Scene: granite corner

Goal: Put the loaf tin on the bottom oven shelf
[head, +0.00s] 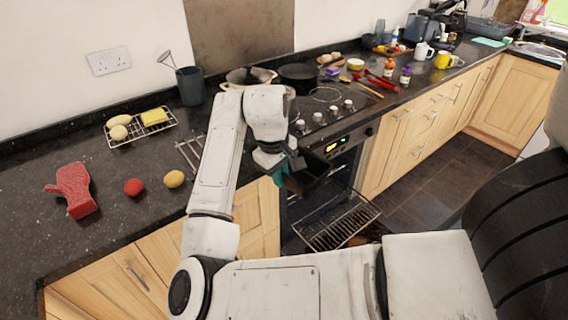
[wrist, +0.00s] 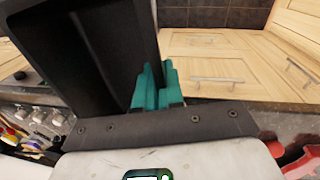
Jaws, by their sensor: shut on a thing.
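My gripper (head: 282,171) is in front of the oven, with teal fingers that also show in the wrist view (wrist: 157,90). It is shut on the dark loaf tin (head: 312,178), which is tilted and held in the air. The tin fills the upper left of the wrist view (wrist: 85,50). Below it in the head view, a wire oven shelf (head: 338,228) sticks out of the open oven (head: 322,196). My arm hides the left part of the oven, and I cannot tell whether another shelf lies inside.
The hob above the oven holds a cream pot (head: 248,77) and a black pan (head: 299,76). Oven knobs (head: 322,113) line the front edge. A red object (head: 72,190), a red ball-like item (head: 134,187) and a wire rack (head: 138,127) stand on the left counter. Floor (head: 440,180) is clear at right.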

